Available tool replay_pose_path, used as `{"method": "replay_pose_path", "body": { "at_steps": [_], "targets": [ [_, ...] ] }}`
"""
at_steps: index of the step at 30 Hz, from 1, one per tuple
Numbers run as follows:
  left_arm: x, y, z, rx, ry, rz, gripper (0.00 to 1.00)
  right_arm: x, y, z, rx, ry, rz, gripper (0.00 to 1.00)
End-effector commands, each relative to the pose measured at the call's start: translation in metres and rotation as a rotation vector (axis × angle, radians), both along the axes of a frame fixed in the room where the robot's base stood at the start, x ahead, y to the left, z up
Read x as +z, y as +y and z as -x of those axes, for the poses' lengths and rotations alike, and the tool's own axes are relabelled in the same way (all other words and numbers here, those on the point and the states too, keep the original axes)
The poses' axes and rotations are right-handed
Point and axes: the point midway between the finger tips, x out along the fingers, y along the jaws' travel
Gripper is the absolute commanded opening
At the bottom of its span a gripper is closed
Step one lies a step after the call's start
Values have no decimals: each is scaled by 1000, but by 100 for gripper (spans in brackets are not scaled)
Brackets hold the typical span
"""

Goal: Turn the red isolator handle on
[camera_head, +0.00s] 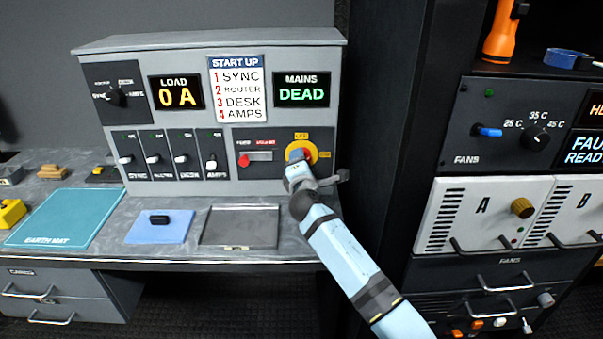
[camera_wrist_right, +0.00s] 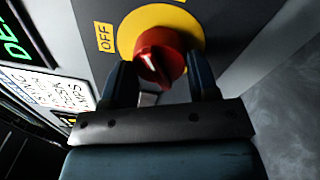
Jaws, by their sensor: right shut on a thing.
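The red isolator handle (camera_wrist_right: 158,55) sits on a round yellow plate (camera_head: 315,151) at the right end of the grey panel. In the right wrist view the yellow plate (camera_wrist_right: 187,22) has an OFF label (camera_wrist_right: 105,37) beside it. My right gripper (camera_head: 298,157) is at the handle and hides most of it in the head view. Its two fingers, seen in the wrist view (camera_wrist_right: 160,80), stand on either side of the handle and are shut on it. The mains display (camera_head: 302,90) reads DEAD. My left gripper is not in view.
Left of the isolator are a red-knobbed slide switch (camera_head: 257,157) and a row of breaker switches (camera_head: 168,157). The load display (camera_head: 175,92) reads 0 A. A dark rack column (camera_head: 385,130) stands close to the right. The bench holds a blue pad (camera_head: 140,232) and a grey tray (camera_head: 206,228).

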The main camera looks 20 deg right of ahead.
Motion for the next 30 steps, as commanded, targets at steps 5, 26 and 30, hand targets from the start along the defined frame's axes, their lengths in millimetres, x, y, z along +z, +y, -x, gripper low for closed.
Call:
{"method": "replay_pose_path", "body": {
  "at_steps": [5,26,30],
  "targets": [
    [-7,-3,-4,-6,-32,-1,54,-5,1,0,1,-47,-164,31],
    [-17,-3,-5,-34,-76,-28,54,1,1,0,0,-163,-564,31],
    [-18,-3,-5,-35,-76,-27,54,1,1,0,0,-168,-582,31]
  ]
}}
